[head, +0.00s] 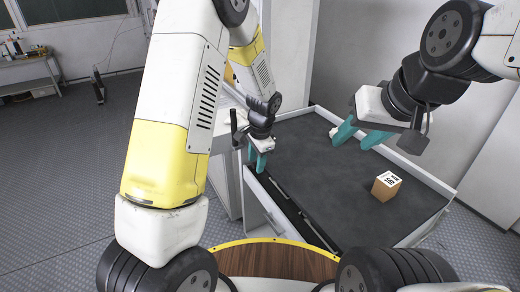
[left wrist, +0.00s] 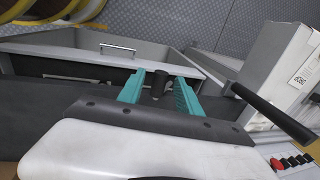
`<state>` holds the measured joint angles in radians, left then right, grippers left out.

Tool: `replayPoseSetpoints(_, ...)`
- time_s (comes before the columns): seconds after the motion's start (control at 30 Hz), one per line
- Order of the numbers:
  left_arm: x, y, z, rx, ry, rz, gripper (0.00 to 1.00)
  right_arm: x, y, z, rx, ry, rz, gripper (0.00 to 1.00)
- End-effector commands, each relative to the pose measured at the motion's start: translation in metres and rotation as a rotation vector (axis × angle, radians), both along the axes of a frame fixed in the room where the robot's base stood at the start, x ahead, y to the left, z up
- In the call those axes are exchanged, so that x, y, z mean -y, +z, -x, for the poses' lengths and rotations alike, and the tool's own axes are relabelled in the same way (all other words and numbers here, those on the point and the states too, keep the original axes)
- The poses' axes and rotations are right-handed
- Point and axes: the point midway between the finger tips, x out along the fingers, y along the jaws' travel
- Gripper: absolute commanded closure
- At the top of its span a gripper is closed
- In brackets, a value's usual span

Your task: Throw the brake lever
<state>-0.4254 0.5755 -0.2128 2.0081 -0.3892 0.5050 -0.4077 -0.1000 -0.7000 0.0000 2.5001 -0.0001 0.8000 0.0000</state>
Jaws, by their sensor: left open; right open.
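A lever with a long black grip (left wrist: 270,112) and a thin metal rod slants across the right of the left wrist view, beside a light-coloured box-like housing. In the head view, a dark handle (head: 235,127) that looks like the same lever stands just left of my left gripper. My left gripper (head: 258,163) has its teal fingers pointing down, open, near the table's left edge. In the left wrist view its fingers (left wrist: 159,92) are apart from the lever. A small dark part shows between them; I cannot tell what it is. My right gripper (head: 359,136) is open and empty above the table.
A small brown box (head: 384,190) with a white label sits on the dark table (head: 325,195), right of centre. A drawer handle (left wrist: 117,48) shows in the left wrist view. A red button (left wrist: 277,163) and several black ones sit below the lever's grip.

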Motion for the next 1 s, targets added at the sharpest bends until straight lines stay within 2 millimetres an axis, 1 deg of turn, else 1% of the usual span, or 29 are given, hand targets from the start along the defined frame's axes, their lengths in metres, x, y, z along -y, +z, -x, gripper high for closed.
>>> replayPoseSetpoints(0.07,-0.0001,0.0002,0.0001,0.000,0.000,0.000,0.59,0.0000,0.0000,0.0000,0.000,0.000,0.000,0.55)
replayPoseSetpoints(0.17,-0.0001,0.0003,0.0001,0.000,0.000,0.000,0.76,0.0000,0.0000,0.0000,0.000,0.000,0.000,0.55)
replayPoseSetpoints(0.2,-0.0001,0.0003,0.0001,0.000,0.000,0.000,0.84,0.0000,0.0000,0.0000,0.000,0.000,0.000,0.55)
replayPoseSetpoints(0.27,-0.0001,0.0003,0.0001,0.000,0.000,0.000,0.96,0.0000,0.0000,0.0000,0.000,0.000,0.000,0.55)
replayPoseSetpoints(0.3,0.0000,0.0004,0.0001,0.000,0.000,0.000,1.00,0.0000,0.0000,0.0000,0.000,0.000,0.000,0.55)
replayPoseSetpoints(1.0,0.0000,0.0006,0.0002,0.000,0.000,0.000,1.00,0.0000,0.0000,0.0000,0.000,0.000,0.000,0.55)
